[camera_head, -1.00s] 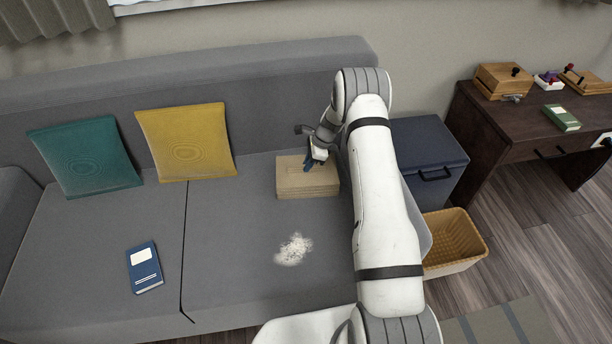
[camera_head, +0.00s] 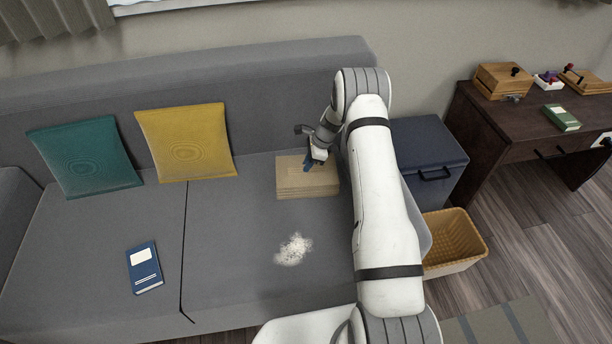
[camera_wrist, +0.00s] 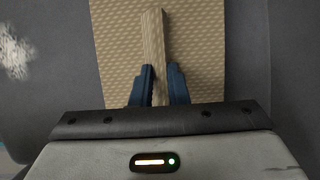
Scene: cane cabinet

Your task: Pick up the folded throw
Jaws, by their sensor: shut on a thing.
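The folded throw (camera_head: 307,185) is a tan, layered block on the right seat of the grey sofa, near the backrest. In the wrist view the throw (camera_wrist: 205,35) has a woven texture and a raised strip (camera_wrist: 153,35) along its middle. My gripper (camera_head: 310,164) is at the throw's upper right in the head view. In the wrist view the blue fingers of my gripper (camera_wrist: 159,80) stand on both sides of the raised strip and are shut on it. The throw appears to rest on the seat. The arm stands just right of the throw.
A teal cushion (camera_head: 84,163) and a yellow cushion (camera_head: 187,143) lean on the backrest. A blue book (camera_head: 144,267) lies on the left seat. A pale white patch (camera_head: 293,250) lies in front of the throw. A dark chest (camera_head: 430,150), wicker basket (camera_head: 455,240) and desk (camera_head: 500,130) stand right.

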